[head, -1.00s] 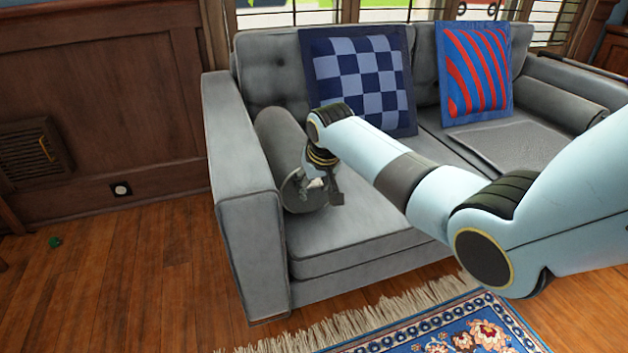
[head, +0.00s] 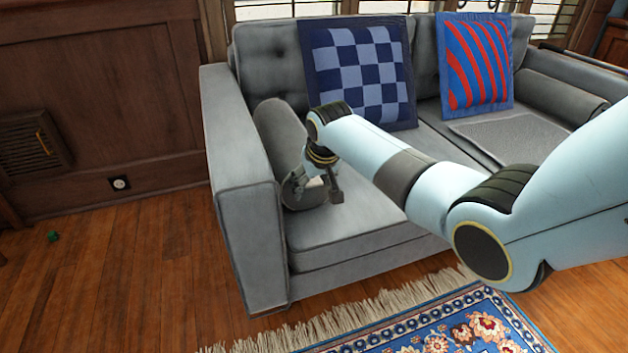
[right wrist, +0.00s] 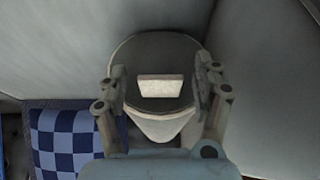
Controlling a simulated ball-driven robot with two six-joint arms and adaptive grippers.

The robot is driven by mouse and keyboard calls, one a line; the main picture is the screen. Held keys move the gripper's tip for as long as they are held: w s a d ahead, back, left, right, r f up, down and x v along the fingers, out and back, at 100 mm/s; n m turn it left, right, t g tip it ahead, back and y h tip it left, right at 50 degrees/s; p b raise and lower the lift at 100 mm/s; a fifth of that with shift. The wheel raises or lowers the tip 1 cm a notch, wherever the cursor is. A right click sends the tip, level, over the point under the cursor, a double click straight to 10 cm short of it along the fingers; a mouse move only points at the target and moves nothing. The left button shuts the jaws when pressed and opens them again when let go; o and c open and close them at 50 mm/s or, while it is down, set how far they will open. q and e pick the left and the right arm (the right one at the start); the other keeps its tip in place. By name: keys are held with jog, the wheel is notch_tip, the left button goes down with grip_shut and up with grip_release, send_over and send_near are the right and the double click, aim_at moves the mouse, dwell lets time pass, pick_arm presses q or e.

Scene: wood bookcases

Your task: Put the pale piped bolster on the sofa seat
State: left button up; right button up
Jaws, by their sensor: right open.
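A grey bolster (head: 279,135) with a piped round end lies on the sofa seat (head: 350,225), along the left armrest. My right gripper (head: 318,188) is open at the bolster's near end, with its fingers spread. In the right wrist view the bolster's round end (right wrist: 160,55), with a pale rectangular patch on it, shows between the two open fingers (right wrist: 162,88). I cannot tell whether either finger touches it. My right wrist hides part of the bolster in the head view. My left gripper is not in view.
A blue checked cushion (head: 360,70) and a red-and-blue striped cushion (head: 475,62) lean on the sofa back. Another grey bolster (head: 563,103) lies by the right armrest. A fringed blue rug (head: 440,335) is in front. The seat's front left part is clear.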

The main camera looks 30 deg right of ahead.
jog(key=v, duration=1.2)
dwell(0.4)
